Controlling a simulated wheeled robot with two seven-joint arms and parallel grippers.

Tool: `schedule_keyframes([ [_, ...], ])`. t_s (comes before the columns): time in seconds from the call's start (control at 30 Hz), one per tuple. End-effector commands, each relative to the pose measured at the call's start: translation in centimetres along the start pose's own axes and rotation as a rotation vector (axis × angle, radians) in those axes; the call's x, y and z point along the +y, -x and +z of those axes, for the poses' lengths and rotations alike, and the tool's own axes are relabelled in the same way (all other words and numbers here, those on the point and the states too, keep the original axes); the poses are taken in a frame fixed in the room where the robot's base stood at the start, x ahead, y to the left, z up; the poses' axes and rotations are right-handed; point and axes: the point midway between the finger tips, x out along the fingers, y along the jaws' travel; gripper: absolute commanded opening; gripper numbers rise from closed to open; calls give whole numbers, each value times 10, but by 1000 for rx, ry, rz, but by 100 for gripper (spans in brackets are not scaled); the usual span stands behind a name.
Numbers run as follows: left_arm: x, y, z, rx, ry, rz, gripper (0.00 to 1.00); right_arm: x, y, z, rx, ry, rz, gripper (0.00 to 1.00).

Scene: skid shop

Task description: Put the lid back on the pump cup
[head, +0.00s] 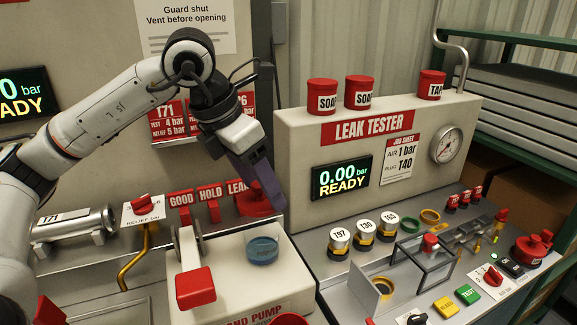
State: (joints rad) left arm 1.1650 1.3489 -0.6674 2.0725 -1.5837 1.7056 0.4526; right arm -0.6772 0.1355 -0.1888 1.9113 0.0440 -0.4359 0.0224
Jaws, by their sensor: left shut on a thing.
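The pump cup (262,251) is a small open round cup with blue inside, set in the top of the cream hand pump (228,262). My left gripper (274,203) reaches down from the upper left, above and behind the cup. It is shut on a red, round, flat thing that looks like the lid (252,205). The gripper's dark fingers cover the lid's right part. The lid appears apart from the cup, toward the back of the pump. My right gripper is out of view.
The pump's red-ended handle (195,287) stands left of the cup. The leak tester (305,150) rises to the right, with several labelled plugs (340,240) on its deck. A brass pipe (138,260) stands to the left.

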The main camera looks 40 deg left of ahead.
Motion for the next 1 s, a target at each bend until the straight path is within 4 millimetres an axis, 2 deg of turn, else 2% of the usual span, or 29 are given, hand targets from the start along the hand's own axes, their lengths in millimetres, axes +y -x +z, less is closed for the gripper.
schedule_keyframes([
  [0.27,0,-10,-4,0,0,0,33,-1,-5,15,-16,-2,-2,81],
  [0.73,0,-51,-21,0,-1,0,33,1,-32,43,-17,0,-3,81],
  [1.0,0,-60,-25,-1,-1,0,33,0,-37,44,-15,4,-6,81],
])
